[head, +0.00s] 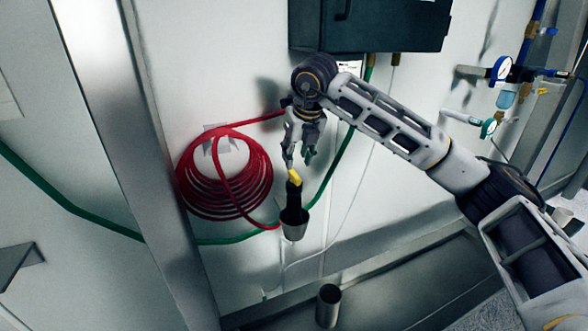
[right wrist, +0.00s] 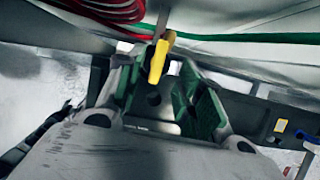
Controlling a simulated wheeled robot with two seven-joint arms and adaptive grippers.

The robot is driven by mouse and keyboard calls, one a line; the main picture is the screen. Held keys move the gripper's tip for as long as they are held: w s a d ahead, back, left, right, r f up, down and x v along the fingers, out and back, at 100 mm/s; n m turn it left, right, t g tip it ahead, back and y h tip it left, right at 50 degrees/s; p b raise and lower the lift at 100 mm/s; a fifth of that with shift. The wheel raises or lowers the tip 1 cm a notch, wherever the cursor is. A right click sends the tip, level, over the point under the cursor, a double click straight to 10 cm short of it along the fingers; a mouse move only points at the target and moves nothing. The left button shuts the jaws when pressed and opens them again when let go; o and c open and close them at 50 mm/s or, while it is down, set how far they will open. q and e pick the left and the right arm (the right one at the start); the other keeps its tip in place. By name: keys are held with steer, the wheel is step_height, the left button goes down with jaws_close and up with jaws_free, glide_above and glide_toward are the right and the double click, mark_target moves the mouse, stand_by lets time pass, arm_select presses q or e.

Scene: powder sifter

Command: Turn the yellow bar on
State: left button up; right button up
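The yellow bar (head: 294,176) sits on top of a dark upright handle (head: 294,196) with a metal cup (head: 294,229) at its lower end, near the wall. My right gripper (head: 300,160) reaches down from above, with its fingertips close over the bar. In the right wrist view, the yellow bar (right wrist: 156,62) stands between and just beyond the two green-padded fingers (right wrist: 158,90), which are apart with a gap on each side. Whether a finger touches the bar is unclear. My left gripper is not in view.
A coiled red hose (head: 225,170) hangs on the wall left of the bar. A dark box (head: 375,25) is mounted above. A green hose (head: 330,180) runs behind. A metal cylinder (head: 328,306) stands below. Gauges (head: 502,68) are at the right.

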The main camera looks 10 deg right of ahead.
mark_target(293, 172)
steer(key=shift+p+x, duration=0.35)
steer(key=shift+x, duration=2.8)
jaws_close()
